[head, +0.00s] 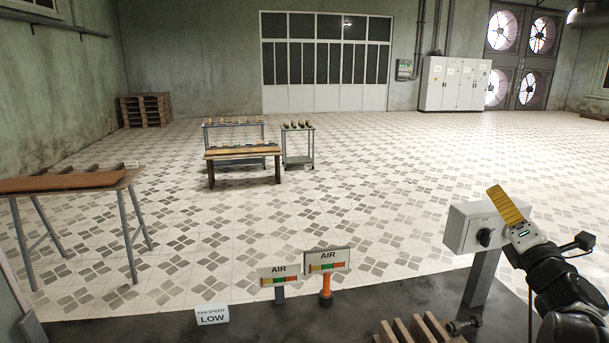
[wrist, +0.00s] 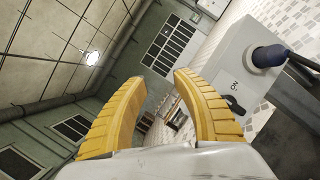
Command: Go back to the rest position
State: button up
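My gripper (head: 497,192) is raised at the right of the head view, beside the grey switch box (head: 459,226). In the wrist view my gripper (wrist: 160,77) has two yellow ribbed fingers with a gap between their tips and nothing held there. The switch box in the wrist view (wrist: 236,68) is to the right of the fingers, apart from them. A black knob (head: 484,237) is on the box; the wrist view shows an "ON" mark on it. Nothing in the frames marks a rest position.
A table (head: 132,225) with a curved brown board (head: 65,182) stands at left. "AIR" signs (head: 328,261) and a "FAN SPEED LOW" sign (head: 212,314) stand in front. A wooden slatted thing (head: 420,330) is at the bottom. Carts and a bench (head: 243,152) stand farther off; the tiled floor between is open.

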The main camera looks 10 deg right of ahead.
jog(key=s+a+f+m+g+y, duration=0.1)
jog(key=s+a+f+m+g, duration=0.3)
jog(key=s+a+f+m, duration=0.2)
jog(key=s+a+f+m+g+y, duration=0.2)
jog(key=s+a+f+m+g, duration=0.2)
jog(key=a+m, duration=0.5)
jog(key=s+a+f+m+g+y, duration=0.2)
jog(key=s+a+f+m, duration=0.6)
jog(key=a, duration=0.8)
jog(key=s+f+g, duration=0.1)
jog(key=g, duration=0.1)
jog(key=shift+s+m+g, duration=0.15)
jog(key=shift+m+g, duration=0.15)
jog(key=shift+g, duration=0.1)
jog(key=shift+d, duration=0.15)
